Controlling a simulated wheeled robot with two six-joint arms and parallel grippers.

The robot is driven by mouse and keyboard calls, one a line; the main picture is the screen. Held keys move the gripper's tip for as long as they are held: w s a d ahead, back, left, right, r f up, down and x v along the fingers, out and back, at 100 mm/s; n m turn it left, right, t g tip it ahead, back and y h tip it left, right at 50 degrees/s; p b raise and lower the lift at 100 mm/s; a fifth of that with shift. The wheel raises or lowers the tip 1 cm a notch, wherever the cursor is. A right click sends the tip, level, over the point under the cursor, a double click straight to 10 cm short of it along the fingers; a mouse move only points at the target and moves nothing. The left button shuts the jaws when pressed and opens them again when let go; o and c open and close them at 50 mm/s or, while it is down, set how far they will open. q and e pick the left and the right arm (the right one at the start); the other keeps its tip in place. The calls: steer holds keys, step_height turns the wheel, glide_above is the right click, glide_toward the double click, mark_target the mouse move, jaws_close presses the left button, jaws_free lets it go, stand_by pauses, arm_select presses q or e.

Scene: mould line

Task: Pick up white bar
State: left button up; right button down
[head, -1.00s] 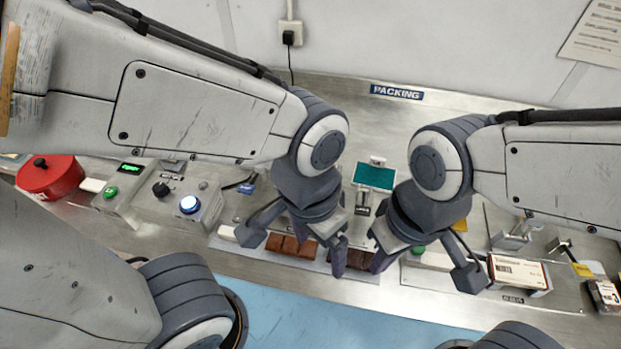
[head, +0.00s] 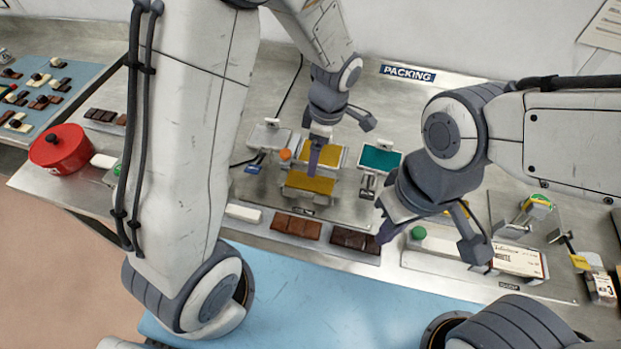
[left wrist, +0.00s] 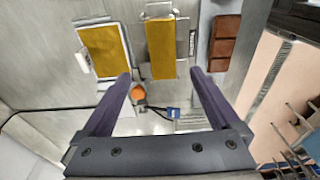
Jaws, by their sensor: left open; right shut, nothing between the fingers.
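The white bar (head: 243,213) lies at the left end of a pale strip, left of the brown bars, in the head view. My left gripper (head: 313,168) hangs above the yellow pads, behind and to the right of the white bar and apart from it. In the left wrist view this gripper (left wrist: 161,76) is open with nothing between its fingers. I cannot make out the white bar there; the right-hand finger covers part of the strip. My right gripper (head: 387,233) is shut and empty by the right end of the strip.
Brown bars (head: 298,226) and a darker bar (head: 355,240) share the strip. Yellow pads (head: 309,184), an orange knob (head: 285,154) and a teal screen (head: 381,159) stand behind it. A red pot (head: 60,148) is far left. A white carton (head: 517,259) lies right.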

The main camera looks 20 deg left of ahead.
arm_select(q)
glide_above(310, 182)
steer(key=d, duration=0.1)
step_height(310, 182, down, 4)
steer(key=shift+w+f+p, duration=0.1)
steer(key=shift+w+p, duration=0.05)
steer(key=shift+p, duration=0.2)
steer(key=shift+f, duration=0.25)
steer(key=shift+a+f+p, duration=0.15)
steer(key=shift+f+p, duration=0.3)
steer(key=shift+f, duration=0.75)
steer(key=shift+a+f+p, duration=0.15)
steer(key=shift+f+p, duration=0.3)
steer(key=shift+f, duration=0.7)
steer(key=c, duration=1.5)
steer(key=shift+o, duration=0.2)
steer(key=shift+r, duration=0.1)
